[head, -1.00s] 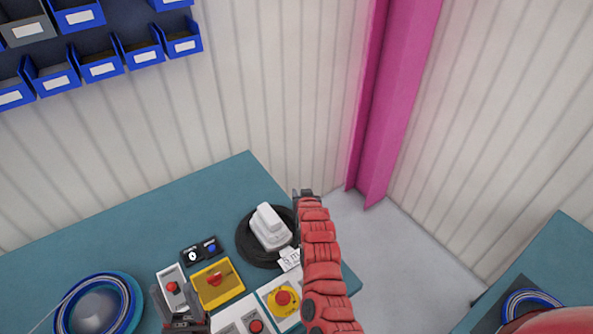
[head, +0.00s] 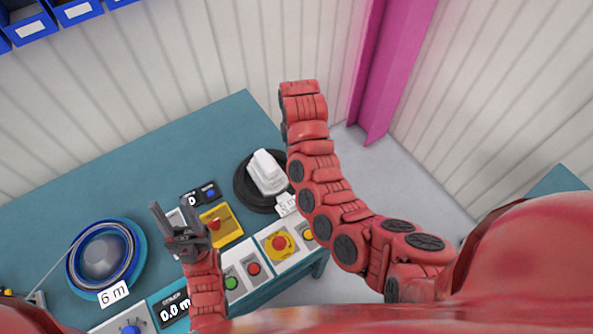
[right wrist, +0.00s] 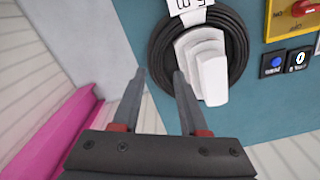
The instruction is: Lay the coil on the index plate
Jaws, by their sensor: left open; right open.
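A black coil (head: 243,188) tagged "5 m" lies around a white stepped hub (head: 267,172) on the teal bench. The right wrist view shows the black coil (right wrist: 158,50) and the white hub (right wrist: 207,68) close up. My right gripper (right wrist: 159,75) is open and empty, its right fingertip overlapping the coil's edge in that view; contact is unclear. In the head view its fingers are hidden behind its arm. My left gripper (head: 171,204) is open and empty above the control boxes. A blue and white coil (head: 73,262) tagged "6 m" lies at left. I cannot tell which thing is the index plate.
A yellow box with a red switch (head: 216,225), a display (head: 172,308) and push buttons (head: 254,268) line the bench front. Blue bins (head: 75,12) hang on the wall. A pink post (head: 385,80) stands in the corner. The teal bench (head: 150,165) behind is clear.

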